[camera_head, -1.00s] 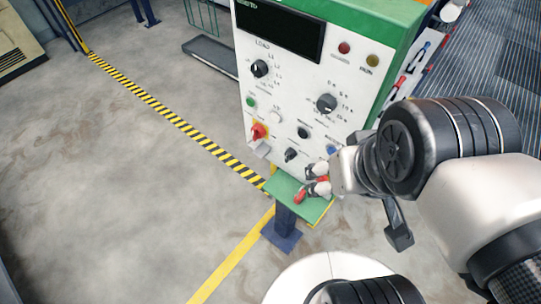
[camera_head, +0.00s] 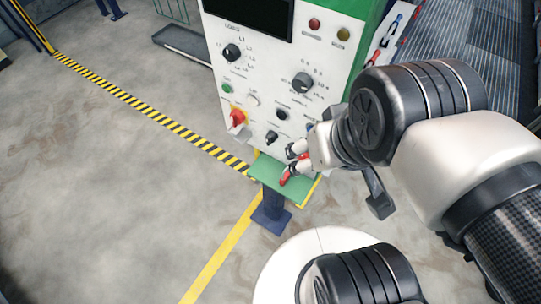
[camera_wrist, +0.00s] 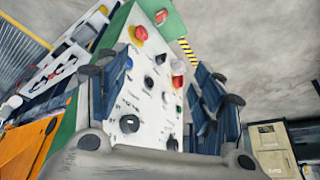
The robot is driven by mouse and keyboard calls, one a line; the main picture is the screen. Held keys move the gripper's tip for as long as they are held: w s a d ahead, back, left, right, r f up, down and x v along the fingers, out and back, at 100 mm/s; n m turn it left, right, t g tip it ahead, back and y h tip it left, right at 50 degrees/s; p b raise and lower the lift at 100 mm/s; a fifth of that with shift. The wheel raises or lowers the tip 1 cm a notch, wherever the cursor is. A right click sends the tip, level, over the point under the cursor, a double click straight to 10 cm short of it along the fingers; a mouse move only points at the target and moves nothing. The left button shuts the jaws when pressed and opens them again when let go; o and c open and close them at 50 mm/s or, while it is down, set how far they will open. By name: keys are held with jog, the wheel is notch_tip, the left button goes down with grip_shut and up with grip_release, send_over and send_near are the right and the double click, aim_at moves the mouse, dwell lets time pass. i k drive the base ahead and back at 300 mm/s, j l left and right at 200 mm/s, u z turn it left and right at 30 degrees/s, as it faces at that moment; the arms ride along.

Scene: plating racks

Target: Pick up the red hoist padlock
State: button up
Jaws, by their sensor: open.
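A small red object (camera_head: 286,180), which looks like the padlock, is at the green shelf (camera_head: 265,172) below the control panel. It is small and partly covered, so its shape is unclear.
The white control panel (camera_head: 262,62) stands close behind the shelf, with protruding knobs and a red switch (camera_head: 237,116). A blue post (camera_head: 273,203) holds up the shelf. Open floor lies to the left, crossed by a striped line (camera_head: 150,109).

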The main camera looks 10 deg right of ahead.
aim_at(282, 184)
jog(key=u, duration=0.4)
jog(key=l+u, duration=0.1)
jog(key=u, duration=0.75)
jog(key=l+u, duration=0.1)
jog(key=u, duration=0.35)
jog(key=k+l+u, duration=0.25)
jog(key=l, duration=0.2)
jog(key=k, duration=0.05)
